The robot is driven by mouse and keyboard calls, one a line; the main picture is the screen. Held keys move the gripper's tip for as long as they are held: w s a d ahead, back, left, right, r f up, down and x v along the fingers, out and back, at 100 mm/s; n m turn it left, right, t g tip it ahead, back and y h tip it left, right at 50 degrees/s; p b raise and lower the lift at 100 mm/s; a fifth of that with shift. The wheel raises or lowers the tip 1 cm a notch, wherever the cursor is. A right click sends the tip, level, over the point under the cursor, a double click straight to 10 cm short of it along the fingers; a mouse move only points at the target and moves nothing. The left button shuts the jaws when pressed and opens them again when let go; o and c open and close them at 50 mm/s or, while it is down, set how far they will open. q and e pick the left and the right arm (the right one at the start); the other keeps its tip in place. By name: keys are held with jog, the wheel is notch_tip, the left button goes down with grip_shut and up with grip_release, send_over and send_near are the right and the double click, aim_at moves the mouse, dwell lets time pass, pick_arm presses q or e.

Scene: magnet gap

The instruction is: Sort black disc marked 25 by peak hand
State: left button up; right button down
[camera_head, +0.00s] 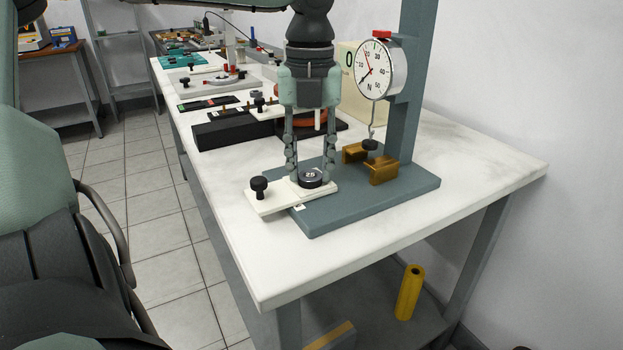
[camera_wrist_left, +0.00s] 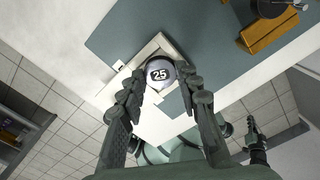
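My left gripper (camera_head: 309,176) points down with one finger on each side of the disc. Narrow gaps seem to show beside the disc. In the left wrist view the disc (camera_wrist_left: 160,74) sits between the fingertips (camera_wrist_left: 160,80). A round force dial (camera_head: 381,69) hangs on the grey column; it has a red and a dark hand, too small to read exactly. In the left wrist view, a dark shape (camera_wrist_left: 255,140) may be my right gripper.
Below the dial a hook holds a dark piece (camera_head: 370,145) between brass blocks (camera_head: 383,171). A black knob (camera_head: 259,185) stands on the white plate. Behind the left gripper are a black block (camera_head: 222,133) and other fixtures. The white table's (camera_head: 470,180) front and right are clear.

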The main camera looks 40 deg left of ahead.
pick_arm(q)
jog(key=shift+r+p, duration=1)
jog(key=shift+r, duration=1)
jog(key=shift+c, duration=0.2)
